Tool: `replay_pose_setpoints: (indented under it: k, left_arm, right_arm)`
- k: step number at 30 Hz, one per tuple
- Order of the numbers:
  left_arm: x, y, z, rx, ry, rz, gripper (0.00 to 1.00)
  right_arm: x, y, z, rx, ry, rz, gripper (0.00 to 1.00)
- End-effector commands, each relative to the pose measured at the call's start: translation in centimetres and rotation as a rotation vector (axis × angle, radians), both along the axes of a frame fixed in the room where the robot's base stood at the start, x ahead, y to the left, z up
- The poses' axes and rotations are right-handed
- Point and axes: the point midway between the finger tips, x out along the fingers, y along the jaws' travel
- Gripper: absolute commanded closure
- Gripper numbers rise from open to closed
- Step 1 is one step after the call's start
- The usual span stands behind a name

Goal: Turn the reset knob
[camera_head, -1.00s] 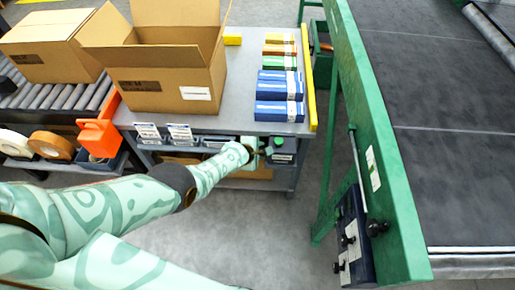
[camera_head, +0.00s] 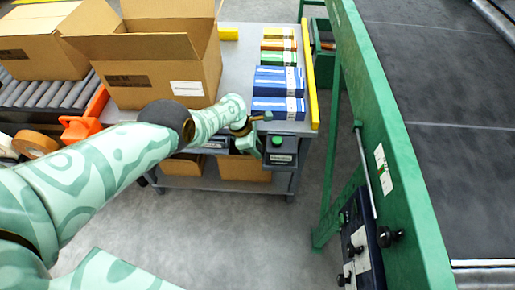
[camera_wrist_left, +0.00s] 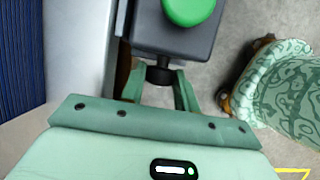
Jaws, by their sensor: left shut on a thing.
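A dark box with a green button (camera_head: 277,141) and a label (camera_head: 281,159) is mounted at the front edge of the grey table. In the left wrist view, the box (camera_wrist_left: 178,40) has a black knob (camera_wrist_left: 160,74) on the side facing my gripper. My left gripper (camera_head: 262,146) is beside the box. In the wrist view its two fingers (camera_wrist_left: 160,88) stand on either side of the knob and are shut on it. The knob is mostly hidden in the head view. My right gripper is not in view.
The grey table (camera_head: 236,70) carries an open carton (camera_head: 165,72) and several small boxes. A green machine frame (camera_head: 385,130) with a dark control panel (camera_head: 360,240) stands to the right. Floor is clear between table and frame.

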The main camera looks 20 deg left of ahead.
Motion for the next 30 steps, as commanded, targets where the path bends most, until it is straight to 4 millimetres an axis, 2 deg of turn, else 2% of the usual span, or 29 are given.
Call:
replay_pose_setpoints:
  k: [16, 17, 19, 27, 30]
  left_arm:
    - [0.18, 0.14, 0.21, -0.006, 0.024, 0.002, 0.92]
    - [0.18, 0.14, 0.21, -0.006, 0.024, 0.002, 0.67]
    - [0.18, 0.13, 0.21, -0.006, 0.024, 0.002, 0.48]
    - [0.10, 0.09, 0.18, -0.007, 0.024, 0.000, 0.48]
    - [0.08, 0.28, 0.92, -0.007, 0.023, 0.001, 0.48]
  right_arm:
    - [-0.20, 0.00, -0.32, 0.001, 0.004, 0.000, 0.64]
    - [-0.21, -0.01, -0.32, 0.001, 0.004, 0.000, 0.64]
    - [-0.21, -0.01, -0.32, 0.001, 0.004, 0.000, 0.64]
    - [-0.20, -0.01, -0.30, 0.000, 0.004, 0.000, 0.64]
    - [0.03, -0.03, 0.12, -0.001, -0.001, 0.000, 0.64]
